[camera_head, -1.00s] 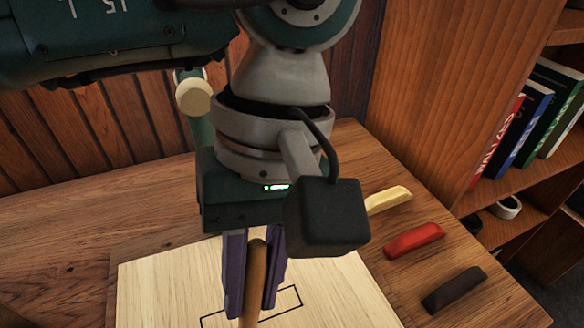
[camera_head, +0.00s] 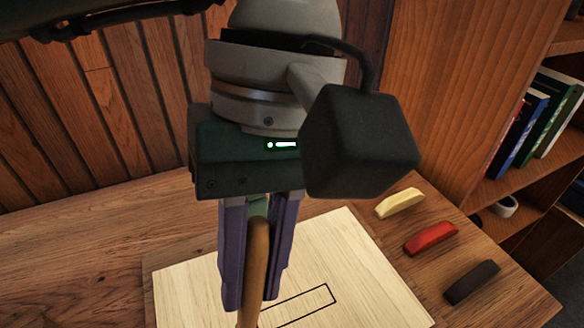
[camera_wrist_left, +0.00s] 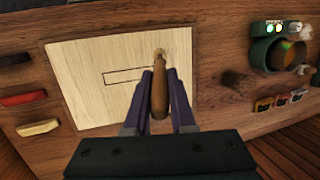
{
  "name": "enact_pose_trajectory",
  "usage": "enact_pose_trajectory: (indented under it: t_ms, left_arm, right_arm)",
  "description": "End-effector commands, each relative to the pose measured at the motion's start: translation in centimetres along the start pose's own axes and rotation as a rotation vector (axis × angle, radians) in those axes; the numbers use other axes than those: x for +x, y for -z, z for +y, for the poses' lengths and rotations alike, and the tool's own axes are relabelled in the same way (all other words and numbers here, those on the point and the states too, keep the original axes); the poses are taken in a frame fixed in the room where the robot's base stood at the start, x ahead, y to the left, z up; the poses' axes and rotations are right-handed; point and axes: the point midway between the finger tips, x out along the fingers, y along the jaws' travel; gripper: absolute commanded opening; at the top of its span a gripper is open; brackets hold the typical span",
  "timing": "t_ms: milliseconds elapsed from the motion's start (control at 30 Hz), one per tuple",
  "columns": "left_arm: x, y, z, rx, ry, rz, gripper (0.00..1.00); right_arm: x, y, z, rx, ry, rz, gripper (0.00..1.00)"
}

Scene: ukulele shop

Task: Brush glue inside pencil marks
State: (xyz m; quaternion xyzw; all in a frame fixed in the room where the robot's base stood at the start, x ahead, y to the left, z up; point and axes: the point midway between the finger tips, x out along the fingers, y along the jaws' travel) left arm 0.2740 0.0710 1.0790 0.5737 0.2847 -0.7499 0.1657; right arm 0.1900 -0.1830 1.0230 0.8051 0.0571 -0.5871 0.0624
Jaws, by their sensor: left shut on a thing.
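My left gripper (camera_head: 252,296) has two purple fingers shut on the wooden handle of a brush (camera_head: 258,262). In the left wrist view the gripper (camera_wrist_left: 160,98) holds the brush (camera_wrist_left: 160,88) with its far end over the pale wooden board (camera_wrist_left: 90,50). The brush tip is small there and blends with the board; contact cannot be told. The board (camera_head: 375,275) lies flat on the bench. A thin dark rectangular outline (camera_head: 331,288) is drawn on it, partly hidden by the gripper. In the wrist view the outline (camera_wrist_left: 103,80) lies left of and below the brush tip.
Cream (camera_head: 400,203), red (camera_head: 432,239) and black (camera_head: 472,282) blocks lie right of the board. A bookshelf (camera_head: 440,100) stands behind them. In the wrist view a dark green container (camera_wrist_left: 262,52) and small colored items (camera_wrist_left: 275,103) sit on the bench at right.

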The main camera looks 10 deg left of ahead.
Motion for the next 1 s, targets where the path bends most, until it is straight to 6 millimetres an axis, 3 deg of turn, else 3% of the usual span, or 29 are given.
enact_pose_trajectory:
  t_ms: [333,1000]
  left_arm:
    - [-3.0,-0.7,-0.4,-0.01,-0.003,-0.003,0.0]
    - [-3.1,-0.7,-0.4,-0.011,-0.003,-0.004,0.0]
  right_arm:
    - [-1.6,0.5,0.1,-0.002,-0.002,0.001,0.5]
    - [-1.5,0.6,0.1,-0.002,-0.002,0.002,0.5]
